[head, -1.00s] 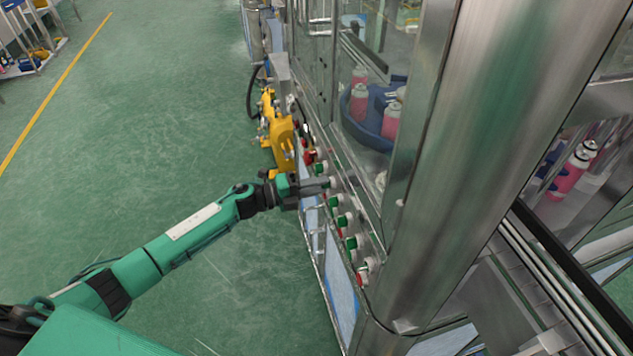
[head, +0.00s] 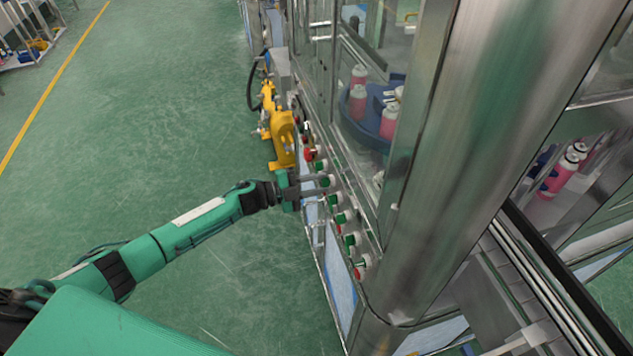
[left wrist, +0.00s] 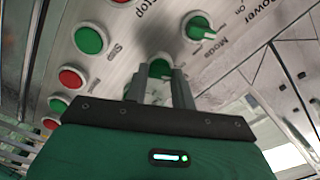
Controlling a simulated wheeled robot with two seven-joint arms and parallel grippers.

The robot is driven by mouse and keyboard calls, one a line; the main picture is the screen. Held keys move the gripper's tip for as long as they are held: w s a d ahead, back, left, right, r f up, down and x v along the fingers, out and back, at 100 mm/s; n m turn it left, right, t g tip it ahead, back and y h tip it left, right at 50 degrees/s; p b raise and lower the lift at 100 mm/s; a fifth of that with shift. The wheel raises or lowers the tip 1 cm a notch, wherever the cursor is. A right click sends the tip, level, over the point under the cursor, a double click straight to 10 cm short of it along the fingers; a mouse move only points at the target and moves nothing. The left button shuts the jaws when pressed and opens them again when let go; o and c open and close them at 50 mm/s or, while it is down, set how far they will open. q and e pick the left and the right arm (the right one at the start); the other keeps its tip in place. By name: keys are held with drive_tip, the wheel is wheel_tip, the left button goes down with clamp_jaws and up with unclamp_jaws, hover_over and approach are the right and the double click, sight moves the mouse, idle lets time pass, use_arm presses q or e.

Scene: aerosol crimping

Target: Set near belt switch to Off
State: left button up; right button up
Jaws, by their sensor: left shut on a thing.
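My left gripper (head: 324,183) reaches the row of switches on the machine's side panel. Its two fingers are shut on a green switch knob, which shows partly between the fingertips in the left wrist view (left wrist: 159,66). The fingers hide most of this knob and its label, so I cannot read whether it is the near belt switch or which way it points. Another green knob (left wrist: 200,27), with a white pointer line and the word "Mode" beside it, is free to the right. My right gripper is not in view.
Round green (left wrist: 91,38) and red (left wrist: 72,77) buttons lie left of the fingers. More green knobs (head: 343,217) follow nearer along the panel. A yellow machine part (head: 283,138) stands just beyond the gripper. A thick steel post (head: 455,150) rises at right. The green floor at left is clear.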

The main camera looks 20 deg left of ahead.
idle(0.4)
use_arm(q)
drive_tip(key=o, duration=1)
drive_tip(key=b+v, duration=0.3)
drive_tip(key=v, duration=1.1)
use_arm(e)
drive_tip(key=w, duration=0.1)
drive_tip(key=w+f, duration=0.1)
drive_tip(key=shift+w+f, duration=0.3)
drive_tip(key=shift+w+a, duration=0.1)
